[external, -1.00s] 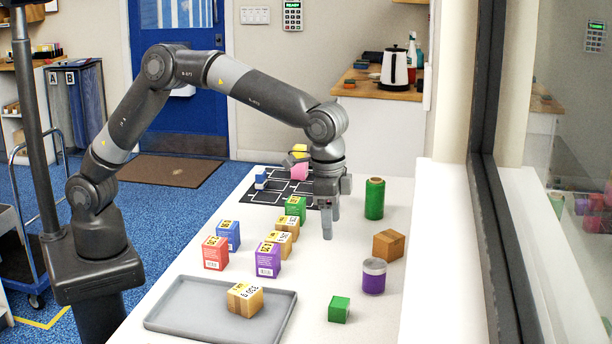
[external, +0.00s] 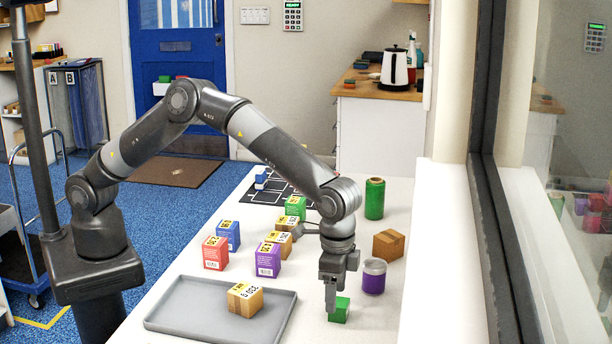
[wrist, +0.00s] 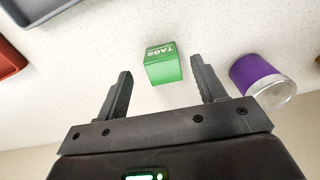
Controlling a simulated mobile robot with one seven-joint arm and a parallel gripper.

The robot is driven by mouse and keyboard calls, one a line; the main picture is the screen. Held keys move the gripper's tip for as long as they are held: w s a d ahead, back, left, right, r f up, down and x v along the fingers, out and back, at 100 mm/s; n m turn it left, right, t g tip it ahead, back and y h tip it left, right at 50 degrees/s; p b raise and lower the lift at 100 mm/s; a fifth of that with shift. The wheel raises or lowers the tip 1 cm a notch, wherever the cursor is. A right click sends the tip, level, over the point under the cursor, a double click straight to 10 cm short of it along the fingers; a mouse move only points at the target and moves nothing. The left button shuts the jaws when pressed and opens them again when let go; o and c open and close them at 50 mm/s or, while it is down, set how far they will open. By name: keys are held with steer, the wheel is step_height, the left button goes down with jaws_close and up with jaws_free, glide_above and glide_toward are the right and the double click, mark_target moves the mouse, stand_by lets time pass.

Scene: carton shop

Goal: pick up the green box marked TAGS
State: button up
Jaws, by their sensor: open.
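The green box marked TAGS (external: 340,311) stands on the white table, right of the grey tray. In the wrist view the green box (wrist: 163,64) shows its TAGS lettering upside down and lies just beyond the fingertips, roughly between their lines. My gripper (external: 331,301) is low over the table at the box, and its finger overlaps the box's left edge in the external view. In the wrist view my gripper (wrist: 160,80) has its two fingers wide apart with nothing between them.
A purple jar (external: 373,277) stands close to the box, near the right finger in the wrist view (wrist: 262,80). A brown carton (external: 388,244) and green cylinder (external: 374,199) stand behind. The grey tray (external: 170,318) holds a cardboard box (external: 245,299). Several label boxes stand left of the arm.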

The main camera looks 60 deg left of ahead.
step_height(320, 180, down, 4)
steer(key=shift+a+f, duration=0.1)
steer(key=shift+a, duration=0.05)
steer(key=c, duration=1.1)
